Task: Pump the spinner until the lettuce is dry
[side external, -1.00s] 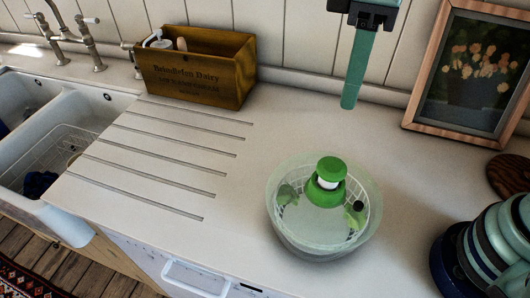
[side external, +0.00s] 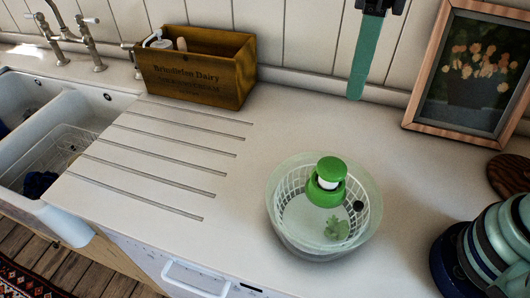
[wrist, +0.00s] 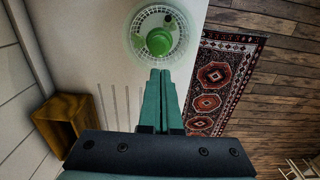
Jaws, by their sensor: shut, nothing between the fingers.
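The salad spinner (side external: 283,222) stands upright on the pale counter, with a clear bowl and a white slotted basket inside. Its green pump knob (side external: 331,170) stands raised on the lid, with a white stem showing below the cap. A piece of green lettuce (side external: 336,229) shows through the lid. My gripper (side external: 355,96) is above the back of the counter, behind the spinner and apart from it. In the wrist view the teal fingers (wrist: 160,72) are together and empty, pointing toward the spinner (wrist: 184,45). Whether the lettuce is wet cannot be seen.
A wooden crate (side external: 195,75) stands at the back left, beside the draining grooves and white sink (side external: 75,150). A framed flower picture (side external: 470,70) leans at the back right. Stacked teal dishes (side external: 495,245) stand at the front right. The counter around the spinner is clear.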

